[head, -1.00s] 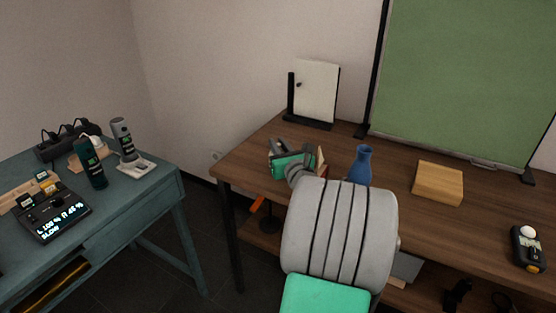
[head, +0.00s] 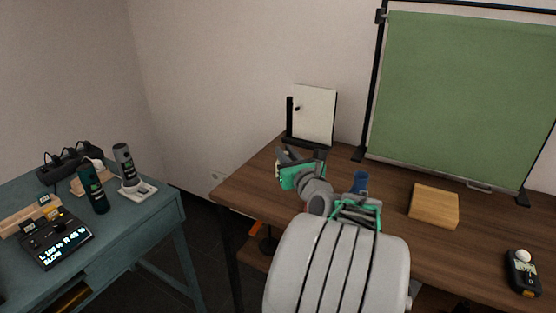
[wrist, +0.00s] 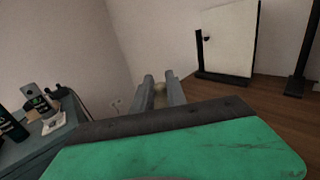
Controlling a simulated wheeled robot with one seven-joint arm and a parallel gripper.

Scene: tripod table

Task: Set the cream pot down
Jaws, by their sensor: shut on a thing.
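My gripper (head: 298,160) is over the back left part of the brown table (head: 390,195), in front of the black-and-white panel. My gripper is shut on the pot. The green and dark body of the gripper hides most of the pot. In the head view only a sliver of cream shows beside the gripper's left side. I cannot tell whether the pot touches the tabletop.
The white panel on a black stand (head: 314,115) is close behind my gripper. A blue vase (head: 361,182) stands to the right, partly behind my arm. A wooden block (head: 434,206) and a dark handheld meter (head: 523,272) lie further right. A teal table (head: 150,215) with devices is at left.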

